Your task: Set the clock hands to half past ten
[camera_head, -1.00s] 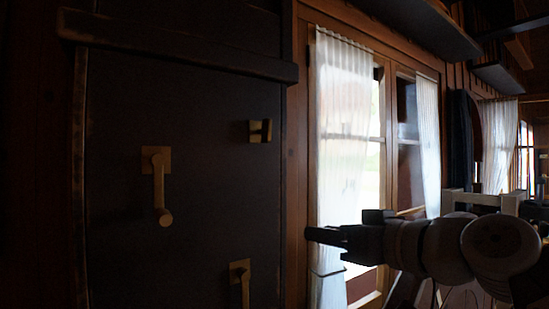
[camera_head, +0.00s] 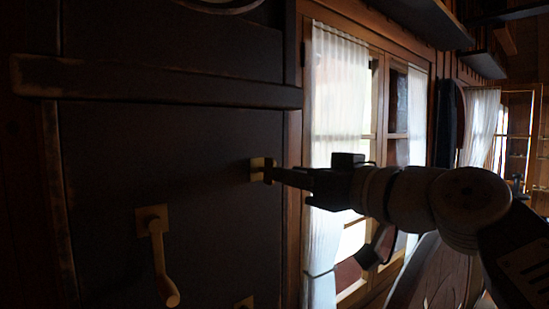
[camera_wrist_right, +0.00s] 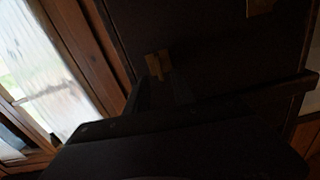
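The clock hands are not visible. A pale curved rim (camera_head: 225,8), perhaps part of the clock face, is cut off by the top edge of the head view. Below it, on a dark panel, is a small brass fitting (camera_head: 257,169); it also shows in the right wrist view (camera_wrist_right: 158,65). My right gripper (camera_head: 272,174) reaches in from the right with its fingertips at this fitting. A brass crank handle (camera_head: 160,255) is mounted lower left. My left gripper is out of view.
A wooden ledge (camera_head: 150,82) runs across the panel above the fittings. A curtained window (camera_head: 340,95) stands right of the panel, behind my right arm. The space before the panel's left part looks clear.

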